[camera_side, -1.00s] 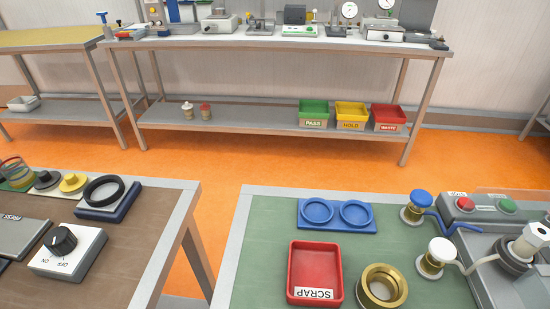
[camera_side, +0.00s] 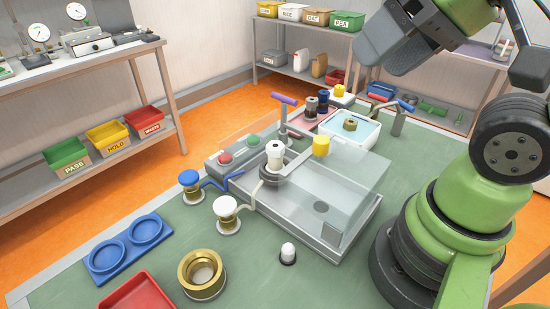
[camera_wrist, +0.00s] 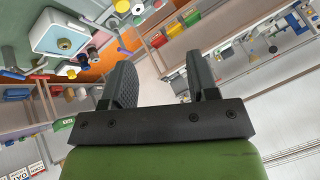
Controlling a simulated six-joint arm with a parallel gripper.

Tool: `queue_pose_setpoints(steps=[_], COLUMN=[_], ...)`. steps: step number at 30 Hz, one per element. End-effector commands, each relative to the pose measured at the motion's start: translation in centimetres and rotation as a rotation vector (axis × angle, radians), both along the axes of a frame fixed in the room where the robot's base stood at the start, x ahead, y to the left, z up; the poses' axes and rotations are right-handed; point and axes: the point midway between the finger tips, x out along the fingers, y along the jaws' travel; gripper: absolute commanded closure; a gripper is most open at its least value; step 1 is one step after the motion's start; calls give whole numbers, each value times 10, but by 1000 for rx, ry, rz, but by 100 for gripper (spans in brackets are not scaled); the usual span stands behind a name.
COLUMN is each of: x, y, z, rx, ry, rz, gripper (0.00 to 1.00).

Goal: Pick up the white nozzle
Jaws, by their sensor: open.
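A small white, round-topped piece (camera_side: 288,250) stands upright on a dark base on the green bench, in front of the clear-covered machine. A larger white fitting (camera_side: 274,155) stands upright on the machine's left part, on a dark round seat. Which of these is the nozzle I cannot tell for sure. My gripper (camera_side: 385,40) is at the top right of the side view, high above the bench and well apart from both. In the wrist view my gripper (camera_wrist: 160,82) has its two dark fingers spread, with nothing between them.
The machine (camera_side: 330,190) fills the bench middle. White (camera_side: 227,206) and blue (camera_side: 189,180) knobs on brass bases, a brass ring (camera_side: 202,272), a red tray (camera_side: 138,295) and a blue two-ring holder (camera_side: 128,247) lie left. Clear green bench surrounds the small white piece.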

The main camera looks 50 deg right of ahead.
Motion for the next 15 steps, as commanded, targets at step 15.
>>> queue_pose_setpoints(steps=[15], x=[8], y=[-1], z=[1], rx=[-6], ry=[28], rz=[-3], gripper=[34])
